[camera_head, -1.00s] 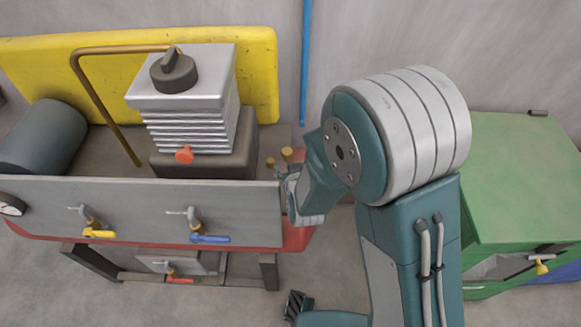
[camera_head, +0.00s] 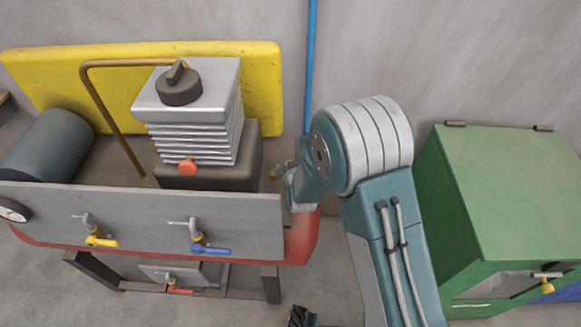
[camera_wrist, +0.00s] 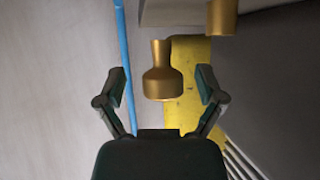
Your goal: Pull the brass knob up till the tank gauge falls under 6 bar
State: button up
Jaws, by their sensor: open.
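A brass knob (camera_wrist: 162,72) with a flared body and narrower neck shows in the wrist view, in the gap between my fingers. My gripper (camera_wrist: 161,88) is open, one finger on each side of the knob, with no contact seen; the depth between them is hard to judge. In the head view a small brass part (camera_head: 274,174) shows past the panel's right end, beside my wrist, which hides most of my gripper there.
A second brass piece (camera_wrist: 222,17) is close by, at upper right in the wrist view. The grey panel (camera_head: 140,215) carries yellow- and blue-handled valves. A finned block (camera_head: 190,110) stands behind it. A blue pipe (camera_head: 310,60) runs up the wall. A green cabinet (camera_head: 500,190) stands at right.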

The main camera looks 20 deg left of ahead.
jog(key=shift+a, duration=0.2)
jog(key=c, duration=1.2)
grip_shut()
jog(key=shift+r, duration=0.8)
jog(key=shift+w+r, duration=0.1)
jog(key=shift+r, duration=0.1)
jog(key=o, duration=1)
grip_release()
jog(key=shift+c, duration=0.2)
jog(key=shift+o, duration=1)
jog(key=shift+f, duration=0.15)
